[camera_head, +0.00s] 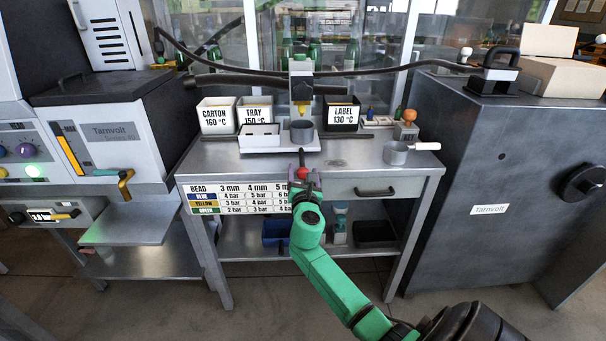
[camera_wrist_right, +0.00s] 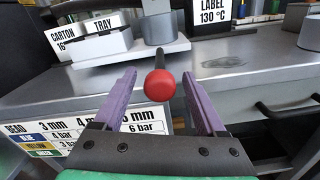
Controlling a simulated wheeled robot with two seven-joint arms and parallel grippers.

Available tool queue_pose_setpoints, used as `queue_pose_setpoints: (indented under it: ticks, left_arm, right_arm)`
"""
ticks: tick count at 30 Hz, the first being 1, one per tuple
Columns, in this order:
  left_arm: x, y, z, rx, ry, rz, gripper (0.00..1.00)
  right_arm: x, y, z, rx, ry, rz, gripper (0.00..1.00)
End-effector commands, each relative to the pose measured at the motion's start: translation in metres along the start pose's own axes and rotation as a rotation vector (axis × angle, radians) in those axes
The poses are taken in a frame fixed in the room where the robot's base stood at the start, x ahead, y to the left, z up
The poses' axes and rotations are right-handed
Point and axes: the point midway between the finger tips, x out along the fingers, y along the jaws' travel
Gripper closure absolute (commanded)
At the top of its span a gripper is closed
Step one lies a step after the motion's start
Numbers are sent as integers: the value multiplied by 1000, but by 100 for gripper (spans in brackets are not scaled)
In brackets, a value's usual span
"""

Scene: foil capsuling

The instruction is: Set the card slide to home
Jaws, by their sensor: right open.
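The card slide (camera_head: 267,151) looks like a pale flat plate on the bench top, under the nozzle. A white box and a grey cup stand on it. A dark rod runs from it toward me and ends in a red ball knob (camera_head: 302,173). The plate (camera_wrist_right: 128,53) and the red knob (camera_wrist_right: 159,86) also show in the right wrist view. My right gripper (camera_head: 304,178), with purple fingers, is open at the bench front. The knob shows between its fingers (camera_wrist_right: 158,75), with gaps on both sides. My left gripper is not in view.
Bins marked carton (camera_head: 216,116), tray and label stand behind the slide. A grey cup with a white handle (camera_head: 397,153) stands to the right. A drawer handle (camera_head: 375,191) and a bead chart (camera_head: 238,199) are on the bench front. Large machines flank the bench.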

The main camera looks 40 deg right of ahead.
Motion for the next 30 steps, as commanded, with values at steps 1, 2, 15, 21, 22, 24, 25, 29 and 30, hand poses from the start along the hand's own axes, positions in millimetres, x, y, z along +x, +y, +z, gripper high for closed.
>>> queue_pose_setpoints:
  ticks: [1,2,15,21,22,24,25,29,30]
  left_arm:
    - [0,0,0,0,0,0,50]
    - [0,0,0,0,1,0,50]
    - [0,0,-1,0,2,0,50]
    - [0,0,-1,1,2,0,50]
    - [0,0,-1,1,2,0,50]
    - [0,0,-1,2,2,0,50]
    - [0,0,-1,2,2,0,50]
    - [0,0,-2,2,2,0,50]
    - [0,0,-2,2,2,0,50]
  right_arm:
    - [0,0,0,0,0,0,30]
    - [0,0,0,0,0,0,42]
    - [-1,0,-1,0,1,0,100]
    - [-1,0,-1,0,1,0,100]
    - [-1,0,-1,0,1,0,100]
    - [-1,0,-1,0,1,0,100]
    - [-1,0,-1,0,2,0,100]
    - [-1,0,-1,0,2,0,100]
    - [-1,0,-1,0,2,0,100]
